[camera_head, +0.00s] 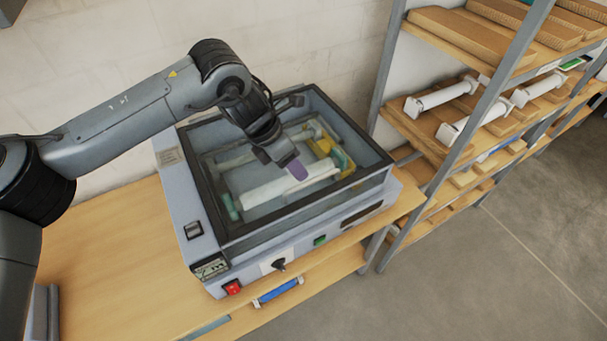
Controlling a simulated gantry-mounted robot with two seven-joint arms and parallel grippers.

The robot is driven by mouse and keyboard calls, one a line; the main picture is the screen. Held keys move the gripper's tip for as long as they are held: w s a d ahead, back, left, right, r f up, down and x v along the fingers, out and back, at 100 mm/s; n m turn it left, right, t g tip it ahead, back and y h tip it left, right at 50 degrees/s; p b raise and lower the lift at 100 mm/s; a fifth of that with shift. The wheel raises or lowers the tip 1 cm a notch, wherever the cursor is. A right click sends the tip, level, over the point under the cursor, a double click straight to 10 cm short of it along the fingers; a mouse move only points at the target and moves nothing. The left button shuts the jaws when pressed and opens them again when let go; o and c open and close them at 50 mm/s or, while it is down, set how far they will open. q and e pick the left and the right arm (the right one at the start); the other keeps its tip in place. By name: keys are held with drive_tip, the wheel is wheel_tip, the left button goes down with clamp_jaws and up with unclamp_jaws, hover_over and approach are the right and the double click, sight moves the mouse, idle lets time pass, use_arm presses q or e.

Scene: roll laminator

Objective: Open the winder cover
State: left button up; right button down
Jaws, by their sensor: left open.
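The roll laminator (212,257) is a grey-blue box on the wooden table. Its winder cover (232,232) is a clear panel in a dark frame on top, and it looks closed. Through it I see a white roller (275,188), green end parts and a yellow part (322,147). My left gripper (292,168) reaches in from the left and is open above the cover, with its fingertips over the white roller. Whether the fingertips touch the cover I cannot tell. Part of the cover's far side is hidden behind my left arm. My right gripper is not in view.
The wooden table (115,262) is clear left of the laminator. A red switch (232,287), a black knob (279,265) and a green button (320,240) sit on its front. A shelf rack (470,50) with boards and white rollers stands close on the right. A wall stands behind.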

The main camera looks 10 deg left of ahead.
use_arm(q)
drive_tip(key=shift+p+x, duration=0.3)
drive_tip(key=shift+x, duration=2.25)
clamp_jaws()
